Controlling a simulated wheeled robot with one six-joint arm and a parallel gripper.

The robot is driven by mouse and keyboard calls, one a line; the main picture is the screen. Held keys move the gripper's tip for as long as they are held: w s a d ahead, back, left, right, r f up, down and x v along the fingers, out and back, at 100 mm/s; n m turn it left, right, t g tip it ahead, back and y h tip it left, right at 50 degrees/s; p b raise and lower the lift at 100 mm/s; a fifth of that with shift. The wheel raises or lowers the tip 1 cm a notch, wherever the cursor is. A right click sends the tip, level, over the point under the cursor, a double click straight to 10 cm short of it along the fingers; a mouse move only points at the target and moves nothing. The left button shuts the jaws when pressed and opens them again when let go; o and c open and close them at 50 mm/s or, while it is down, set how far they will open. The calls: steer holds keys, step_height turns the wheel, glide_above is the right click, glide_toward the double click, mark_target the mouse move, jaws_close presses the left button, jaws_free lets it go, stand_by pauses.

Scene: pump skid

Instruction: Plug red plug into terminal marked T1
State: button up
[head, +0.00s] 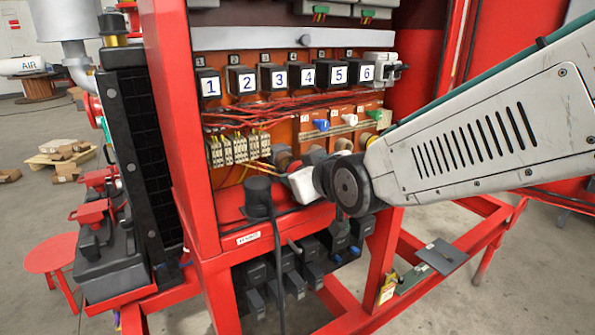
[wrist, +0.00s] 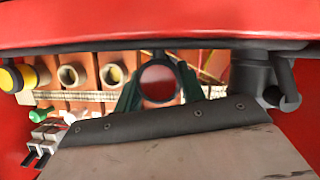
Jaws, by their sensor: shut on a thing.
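In the wrist view my gripper (wrist: 159,88) has its dark green fingers on both sides of a round red plug (wrist: 158,82) with a dark rim. It is shut on this plug, seen end-on. Beyond it, orange terminal blocks (wrist: 86,55) carry a row of round sockets, and the plug stands in front of this row. The same terminal blocks (head: 343,132) are in the cabinet in the head view. No T1 mark is readable. In the head view my arm reaches in from the right, and the fingers and plug cannot be made out.
Blue (head: 321,125), white (head: 350,119) and green (head: 374,115) plugs sit on the blocks. A black connector (head: 258,196) with a hanging cable stands on the red cabinet ledge left of my wrist. Several numbered modules (head: 302,75) and red wires (head: 262,110) lie above.

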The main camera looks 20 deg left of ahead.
steer(key=shift+s+d, duration=0.7)
steer(key=shift+d, duration=0.1)
